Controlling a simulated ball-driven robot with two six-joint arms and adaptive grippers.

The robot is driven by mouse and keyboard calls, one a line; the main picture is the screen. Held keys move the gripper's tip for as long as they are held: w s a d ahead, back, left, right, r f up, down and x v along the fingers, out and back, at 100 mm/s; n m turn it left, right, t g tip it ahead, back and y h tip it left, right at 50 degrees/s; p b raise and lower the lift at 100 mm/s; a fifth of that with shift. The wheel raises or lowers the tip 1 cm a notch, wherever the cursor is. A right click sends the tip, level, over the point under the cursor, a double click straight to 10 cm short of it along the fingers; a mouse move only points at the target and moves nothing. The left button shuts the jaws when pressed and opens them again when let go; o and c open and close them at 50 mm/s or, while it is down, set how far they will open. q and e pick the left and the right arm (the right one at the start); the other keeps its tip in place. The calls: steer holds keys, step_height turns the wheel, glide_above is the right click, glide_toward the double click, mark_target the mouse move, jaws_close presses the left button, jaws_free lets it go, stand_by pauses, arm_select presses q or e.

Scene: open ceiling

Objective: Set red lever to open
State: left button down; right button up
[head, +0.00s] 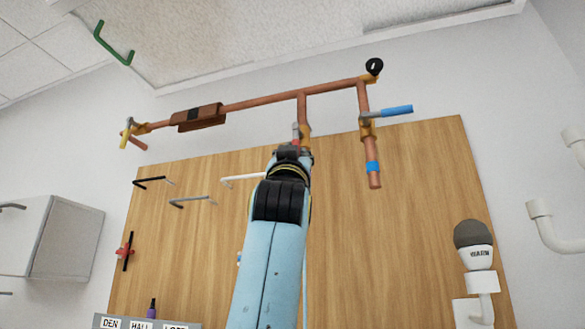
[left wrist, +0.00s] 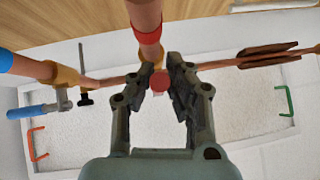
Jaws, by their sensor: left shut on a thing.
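The red lever belongs to the middle branch of the copper pipe (head: 303,110). Its red end (left wrist: 160,80) shows between my left gripper's fingers in the left wrist view. A red band (left wrist: 148,52) circles the pipe beside it. My left gripper (left wrist: 164,82) is shut on the red lever; the fingers stand either side of it. In the head view my left gripper (head: 293,150) is at the branch's lower end and hides most of the lever, so its exact angle is hard to tell. My right gripper is in neither view.
A blue lever (head: 396,111) sticks out right on the neighbouring branch. A yellow lever (head: 124,140) is at the pipe's left end and a black knob (head: 374,66) at its right. Hooks (head: 192,201) project from the wooden board (head: 400,240). A microphone-like object (head: 474,245) stands lower right.

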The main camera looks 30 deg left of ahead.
arm_select(q)
steer(key=shift+w+d+f+n+g+y, duration=0.1)
steer(key=shift+w+f+n+g+y, duration=0.1)
steer(key=shift+n+g+y, duration=0.15)
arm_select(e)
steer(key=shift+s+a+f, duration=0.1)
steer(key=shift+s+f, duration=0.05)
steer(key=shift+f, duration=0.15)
arm_select(q)
steer(key=c, duration=1.3)
jaws_free()
steer(key=shift+s+d+r, duration=0.1)
steer(key=shift+d+r, duration=0.05)
steer(key=shift+d, duration=0.05)
steer(key=shift+o, duration=0.2)
steer(key=shift+a, duration=0.1)
steer(key=shift+s, duration=0.1)
steer(key=v, duration=0.7)
steer(key=shift+f, duration=0.25)
